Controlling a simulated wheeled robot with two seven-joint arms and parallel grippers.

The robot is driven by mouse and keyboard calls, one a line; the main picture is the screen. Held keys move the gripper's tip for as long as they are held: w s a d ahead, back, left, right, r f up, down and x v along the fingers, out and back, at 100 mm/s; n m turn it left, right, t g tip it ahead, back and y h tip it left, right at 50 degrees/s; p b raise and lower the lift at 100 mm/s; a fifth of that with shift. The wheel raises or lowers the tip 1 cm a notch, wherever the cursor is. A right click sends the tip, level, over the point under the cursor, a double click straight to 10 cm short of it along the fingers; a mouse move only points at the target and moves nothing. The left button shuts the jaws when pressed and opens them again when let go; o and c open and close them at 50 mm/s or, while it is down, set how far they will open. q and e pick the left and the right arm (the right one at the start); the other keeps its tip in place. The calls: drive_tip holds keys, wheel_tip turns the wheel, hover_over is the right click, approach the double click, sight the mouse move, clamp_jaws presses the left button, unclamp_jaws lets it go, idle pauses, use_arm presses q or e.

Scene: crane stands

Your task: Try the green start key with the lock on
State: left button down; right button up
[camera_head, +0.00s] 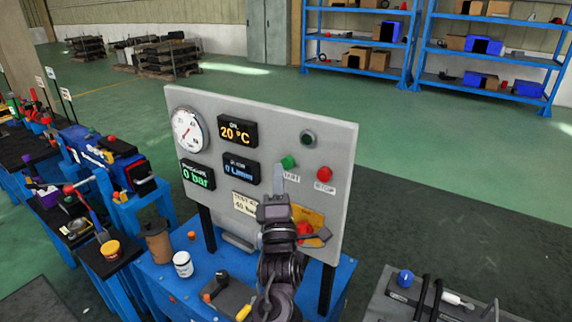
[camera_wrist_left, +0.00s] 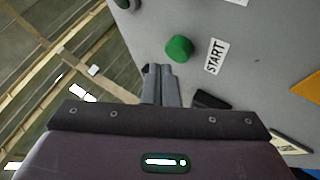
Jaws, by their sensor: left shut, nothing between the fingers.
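The green start key (camera_head: 288,161) is a round button on the grey upright panel (camera_head: 262,117). It shows large in the left wrist view (camera_wrist_left: 178,49), beside its START label (camera_wrist_left: 216,56). My left gripper (camera_head: 279,170) is shut and empty, with its fingertips just below the green key. In the left wrist view the closed fingertips (camera_wrist_left: 158,70) are close under the key; I cannot tell whether they touch it. A red part (camera_head: 304,229), apparently the lock, sits on a yellow plate (camera_head: 313,216) lower on the panel, partly behind my left arm. My right gripper is not in view.
A red stop button (camera_head: 324,173) is right of the green key, and a dark round lamp (camera_head: 307,138) is above. The gauge (camera_head: 187,130) and displays read 20 °C, 0 L/min and 0 bar. A white jar (camera_head: 183,264) stands on the blue bench (camera_head: 160,284).

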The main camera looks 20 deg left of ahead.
use_arm(q)
drive_tip(key=shift+w, duration=0.1)
idle(0.4)
drive_tip(key=shift+w+d+b, duration=0.1)
drive_tip(key=shift+w+b, duration=0.2)
drive_tip(key=shift+w, duration=0.05)
drive_tip(key=shift+w+b, duration=0.3)
drive_tip(key=shift+w, duration=0.15)
idle(0.7)
drive_tip(key=shift+s, duration=0.9)
drive_tip(key=s, duration=0.5)
drive_tip(key=shift+a, duration=0.4)
idle(0.5)
